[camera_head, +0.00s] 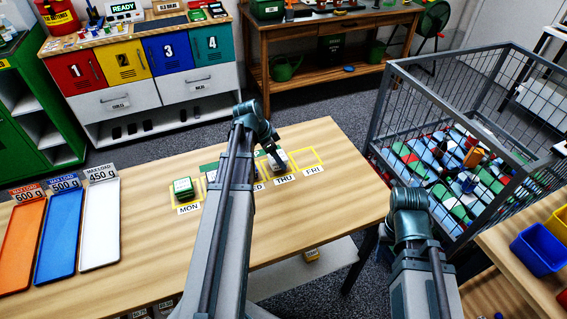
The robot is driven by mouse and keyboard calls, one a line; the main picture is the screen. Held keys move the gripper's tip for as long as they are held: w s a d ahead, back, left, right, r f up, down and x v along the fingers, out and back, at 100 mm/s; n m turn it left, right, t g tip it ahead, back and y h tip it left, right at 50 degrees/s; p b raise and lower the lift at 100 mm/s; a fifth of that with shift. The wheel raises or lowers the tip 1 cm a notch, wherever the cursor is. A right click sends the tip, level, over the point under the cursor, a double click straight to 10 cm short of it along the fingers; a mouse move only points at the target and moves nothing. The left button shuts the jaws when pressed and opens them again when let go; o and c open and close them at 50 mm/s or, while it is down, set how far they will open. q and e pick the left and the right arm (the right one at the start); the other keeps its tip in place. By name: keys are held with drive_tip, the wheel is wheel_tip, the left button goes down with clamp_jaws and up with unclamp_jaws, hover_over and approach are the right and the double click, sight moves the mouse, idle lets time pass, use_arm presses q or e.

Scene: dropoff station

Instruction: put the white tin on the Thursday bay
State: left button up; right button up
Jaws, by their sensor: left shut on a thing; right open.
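The white tin (279,161) is at the THU bay, a yellow outline on the wooden table with a THU label (285,180) in front of it. My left gripper (272,151) is over the bay and shut on the tin. The arm and gripper cover part of it, and I cannot tell whether the tin touches the table. My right gripper (410,232) is off the table's right end, holding nothing that I can see; it is open, though its fingertips are hard to make out.
The FRI bay (306,158) is empty. My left arm hides the middle bays. Orange (22,250), blue (58,240) and white (100,225) trays lie at left. A wire cage (450,110) of mixed items stands at right.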

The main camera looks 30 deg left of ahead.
use_arm(q)
drive_tip(key=shift+f, duration=0.4)
drive_tip(key=shift+r, duration=0.1)
drive_tip(key=shift+a, duration=0.1)
drive_tip(key=o, duration=1.6)
drive_tip(key=shift+c, duration=0.2)
use_arm(e)
drive_tip(key=shift+w+d+f, duration=0.1)
drive_tip(key=shift+d+f, duration=0.1)
drive_tip(key=shift+f, duration=0.2)
use_arm(q)
drive_tip(key=shift+s+r+p, duration=0.2)
drive_tip(key=shift+r+p, duration=0.5)
drive_tip(key=shift+p, duration=0.1)
drive_tip(key=p+v, duration=0.9)
drive_tip(key=v, duration=0.1)
drive_tip(key=shift+s+a+r+p, duration=0.15)
drive_tip(key=shift+r+p, duration=0.15)
drive_tip(key=shift+p, duration=0.05)
use_arm(e)
wheel_tip(320, 180, up, 12)
drive_tip(key=shift+f, duration=0.25)
